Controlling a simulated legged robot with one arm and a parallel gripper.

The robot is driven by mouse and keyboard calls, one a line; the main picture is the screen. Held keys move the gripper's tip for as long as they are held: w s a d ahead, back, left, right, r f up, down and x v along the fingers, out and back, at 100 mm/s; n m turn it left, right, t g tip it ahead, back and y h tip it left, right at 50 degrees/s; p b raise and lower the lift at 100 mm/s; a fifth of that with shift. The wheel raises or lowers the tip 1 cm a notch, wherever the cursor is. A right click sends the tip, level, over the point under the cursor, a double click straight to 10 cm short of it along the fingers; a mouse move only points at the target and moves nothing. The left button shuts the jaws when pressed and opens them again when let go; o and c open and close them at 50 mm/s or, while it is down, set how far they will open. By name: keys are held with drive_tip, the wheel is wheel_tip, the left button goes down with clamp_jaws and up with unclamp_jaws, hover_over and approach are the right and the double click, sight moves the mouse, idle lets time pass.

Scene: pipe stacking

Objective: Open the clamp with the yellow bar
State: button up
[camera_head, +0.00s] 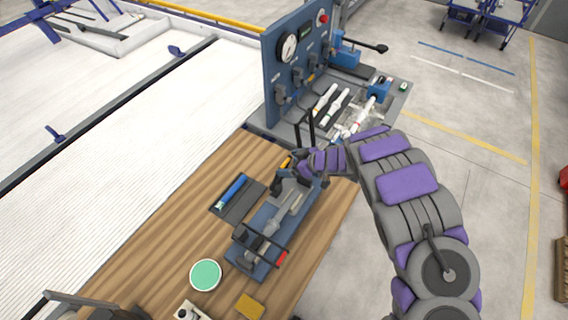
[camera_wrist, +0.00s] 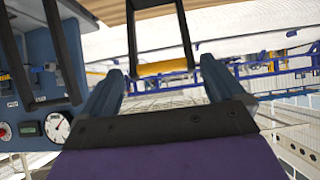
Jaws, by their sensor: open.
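The clamp with the yellow bar is part of a blue-based fixture (camera_head: 262,222) on the wooden bench. Its yellow bar (camera_head: 286,162) is a small patch in the head view, partly hidden by my gripper. In the wrist view the yellow bar (camera_wrist: 162,67) closes the end of a black U-shaped handle (camera_wrist: 133,40). My gripper (camera_head: 283,178) is at the far end of the fixture. In the wrist view my gripper (camera_wrist: 163,78) is open, with one finger on each side of the bar. I cannot tell whether they touch it.
A second black clamp handle with a red bar (camera_head: 281,258) is at the fixture's near end. A blue panel with a gauge (camera_head: 288,47) stands behind. A dark tray with a blue tool (camera_head: 237,200), a green round tin (camera_head: 205,275) and a yellow block (camera_head: 249,306) lie nearby.

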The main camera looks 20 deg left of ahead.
drive_tip(key=v, duration=1)
drive_tip(key=shift+d+r+b, duration=0.2)
drive_tip(key=shift+d+b, duration=0.1)
drive_tip(key=shift+b, duration=0.15)
drive_tip(key=shift+w+a, duration=0.1)
drive_tip(key=shift+a, duration=0.1)
